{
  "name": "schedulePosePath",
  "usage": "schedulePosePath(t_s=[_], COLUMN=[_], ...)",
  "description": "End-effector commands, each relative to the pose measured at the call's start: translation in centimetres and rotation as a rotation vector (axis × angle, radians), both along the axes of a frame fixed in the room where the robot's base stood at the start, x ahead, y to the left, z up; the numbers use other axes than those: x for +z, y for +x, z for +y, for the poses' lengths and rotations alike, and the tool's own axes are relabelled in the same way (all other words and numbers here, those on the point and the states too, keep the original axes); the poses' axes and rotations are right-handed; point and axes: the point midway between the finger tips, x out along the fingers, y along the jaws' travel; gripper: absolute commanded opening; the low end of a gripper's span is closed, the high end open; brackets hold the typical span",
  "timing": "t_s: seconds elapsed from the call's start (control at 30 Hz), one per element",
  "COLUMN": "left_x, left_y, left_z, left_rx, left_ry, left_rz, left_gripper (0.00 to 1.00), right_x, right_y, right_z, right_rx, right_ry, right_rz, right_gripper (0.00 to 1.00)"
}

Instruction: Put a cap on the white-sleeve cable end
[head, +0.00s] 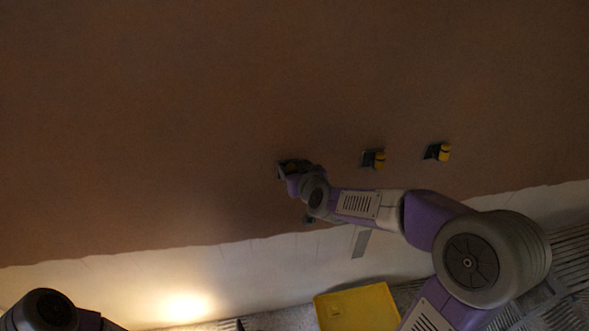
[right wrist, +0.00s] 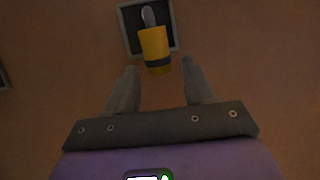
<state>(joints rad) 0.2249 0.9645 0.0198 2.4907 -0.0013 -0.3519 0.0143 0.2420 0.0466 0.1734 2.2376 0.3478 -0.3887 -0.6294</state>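In the right wrist view a yellow cap-like piece (right wrist: 153,45) with a dark band stands out from a dark wall box (right wrist: 131,22). A pale grey cable piece (right wrist: 148,16) shows at its far end. I cannot make out a white sleeve. My right gripper (right wrist: 159,68) is open, with one finger on each side of the yellow piece and a visible gap to both. In the head view this gripper (head: 288,169) is at the leftmost box on the brown wall, largely hiding it. My left gripper is not clearly in view; only part of that arm shows at bottom left.
Two more wall boxes (head: 368,160) (head: 430,153), each with a yellow piece (head: 380,160) (head: 445,153), sit to the right. A yellow tray (head: 357,308) lies below on the floor. A grey strip (head: 361,243) shows on the pale lower wall. The wall left of my gripper is clear.

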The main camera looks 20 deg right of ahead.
Motion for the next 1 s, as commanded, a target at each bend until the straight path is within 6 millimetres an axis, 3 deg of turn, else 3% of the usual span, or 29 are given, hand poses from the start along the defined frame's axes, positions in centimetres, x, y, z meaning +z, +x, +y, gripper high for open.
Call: schedulePosePath(t_s=[0.37, 0.8, 1.0], left_x=[0.0, 0.5, 0.7], left_y=[0.0, 0.0, 0.0], left_z=[0.0, 0.0, 0.0], left_rx=[0.0, 0.0, 0.0], left_ry=[0.0, 0.0, 0.0], left_rz=[0.0, 0.0, 0.0], left_gripper=[0.0, 0.0, 0.0], right_x=[0.2, 2.5, 2.9], right_y=[-0.3, -5.6, -6.9], right_z=[0.0, 0.3, 0.5], right_rx=[0.0, -0.001, -0.001], right_ry=[0.0, -0.001, 0.0], right_rz=[-0.001, -0.002, -0.001], right_gripper=[0.58, 0.58, 0.58])
